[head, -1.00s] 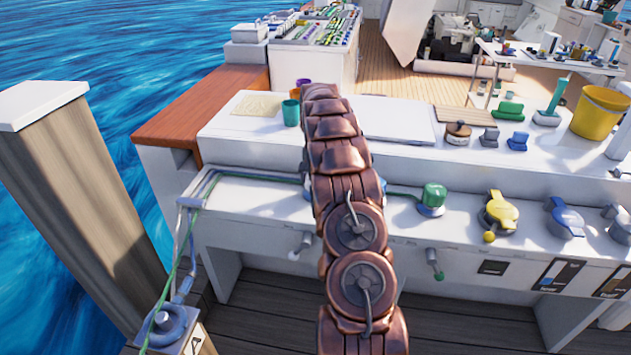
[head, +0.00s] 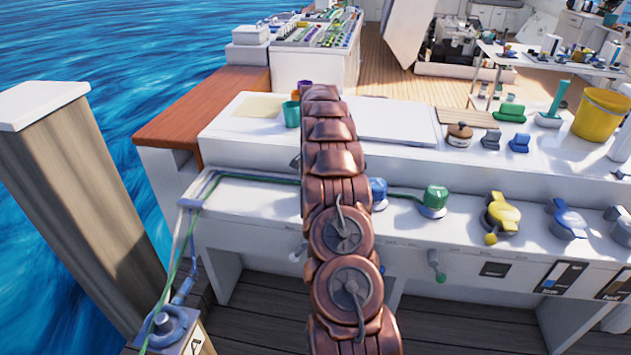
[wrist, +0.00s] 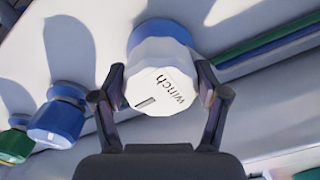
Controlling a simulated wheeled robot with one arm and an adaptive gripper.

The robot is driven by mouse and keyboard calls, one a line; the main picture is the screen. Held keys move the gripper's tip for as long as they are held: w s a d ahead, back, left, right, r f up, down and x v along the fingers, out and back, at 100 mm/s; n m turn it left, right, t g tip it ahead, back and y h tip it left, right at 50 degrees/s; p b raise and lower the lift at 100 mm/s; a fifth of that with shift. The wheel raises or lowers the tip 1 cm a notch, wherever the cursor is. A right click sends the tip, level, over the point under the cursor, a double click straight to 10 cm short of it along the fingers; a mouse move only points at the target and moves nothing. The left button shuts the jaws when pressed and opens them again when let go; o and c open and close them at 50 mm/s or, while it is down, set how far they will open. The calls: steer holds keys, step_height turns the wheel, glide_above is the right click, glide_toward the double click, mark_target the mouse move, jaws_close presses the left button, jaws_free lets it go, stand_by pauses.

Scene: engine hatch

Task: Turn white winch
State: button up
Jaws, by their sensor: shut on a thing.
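The white winch (wrist: 160,80) has a faceted white top marked "winch" with a short dark line, above a blue base (wrist: 158,32). It shows in the wrist view only; in the head view my copper-coloured arm hides it. My gripper (wrist: 161,92) has its two dark fingers closed against opposite sides of the white top. The head view does not show the gripper, which is behind the arm.
A blue knob (wrist: 58,122) and a green knob (wrist: 14,145) stand beside the winch. In the head view, the green knob (head: 434,199), yellow winch (head: 499,213) and blue-and-white winch (head: 567,220) line the shelf. A green line (wrist: 270,45) runs past the winch.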

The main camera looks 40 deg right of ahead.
steer(key=shift+s+d, duration=0.15)
steer(key=o, duration=0.9)
steer(key=shift+o, duration=1.3)
step_height(320, 180, up, 12)
